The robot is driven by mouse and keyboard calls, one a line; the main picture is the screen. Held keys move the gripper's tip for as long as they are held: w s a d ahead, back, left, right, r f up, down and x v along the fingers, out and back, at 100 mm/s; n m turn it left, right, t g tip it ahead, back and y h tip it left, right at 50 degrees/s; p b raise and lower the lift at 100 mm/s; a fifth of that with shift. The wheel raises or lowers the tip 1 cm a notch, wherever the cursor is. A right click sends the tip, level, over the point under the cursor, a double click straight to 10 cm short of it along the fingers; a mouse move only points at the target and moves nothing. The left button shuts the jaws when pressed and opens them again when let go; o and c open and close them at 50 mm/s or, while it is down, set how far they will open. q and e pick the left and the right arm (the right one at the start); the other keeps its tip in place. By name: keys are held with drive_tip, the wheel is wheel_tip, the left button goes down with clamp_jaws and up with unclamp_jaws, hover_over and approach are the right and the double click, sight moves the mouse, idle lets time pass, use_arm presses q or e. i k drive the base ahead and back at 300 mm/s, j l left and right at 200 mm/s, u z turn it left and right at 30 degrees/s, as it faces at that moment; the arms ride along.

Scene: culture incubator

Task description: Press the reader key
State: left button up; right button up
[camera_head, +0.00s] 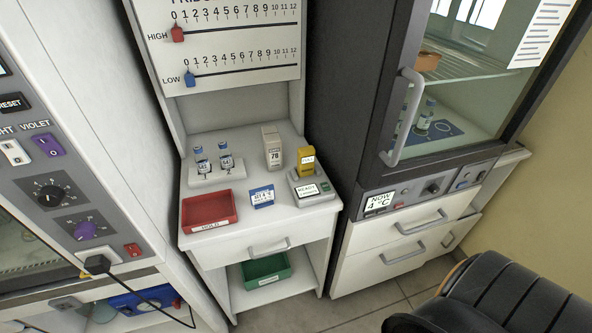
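The reader (303,198) is a small grey-white device at the right side of the small cabinet's top. Its label or screen reads READY, with a smaller second line I cannot read. A small green key (325,187) shows on its right side. A yellow device (307,160) stands upright at the back of the reader; I cannot tell how it is seated. Nothing covers the key. Neither of my grippers is in view.
On the same top are a red tray (209,222), a blue-framed card (262,196), a grey box marked 78 (272,147) and two vials (225,156) in a holder. A glass-door fridge (398,120) stands right. A black padded chair (500,305) fills the lower right.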

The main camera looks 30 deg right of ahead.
sight(324, 186)
drive_tip(key=z, duration=1.25)
